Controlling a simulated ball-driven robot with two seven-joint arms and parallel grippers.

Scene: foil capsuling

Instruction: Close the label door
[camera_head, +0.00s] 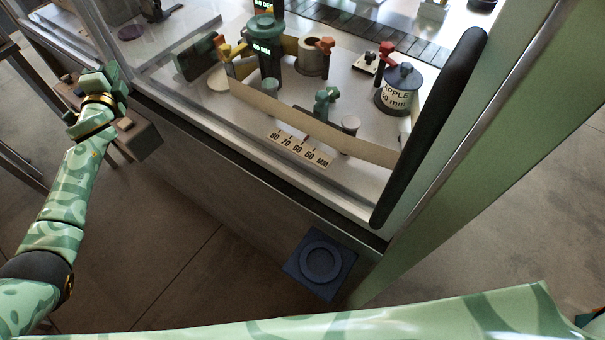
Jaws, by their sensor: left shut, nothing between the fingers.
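The label door seems to be the pale green framed panel (480,140) at the right, with a long black handle bar (430,125) along its edge. I cannot tell its exact angle to the machine. Behind the opening stands the label station, with a roll marked APPLE (396,97), a pale label strip (265,104) and a scale plate (299,149). My left gripper (96,82) is at the far left, shut and empty, well away from the handle. It is above or beside a brown box. My right gripper is out of view.
The brown box (138,137) is beside the machine's left front. A blue square pad with a round ring (320,263) is low by the machine's front. A dark slatted conveyor (370,35) runs at the back. Open floor (150,230) lies in front of the machine.

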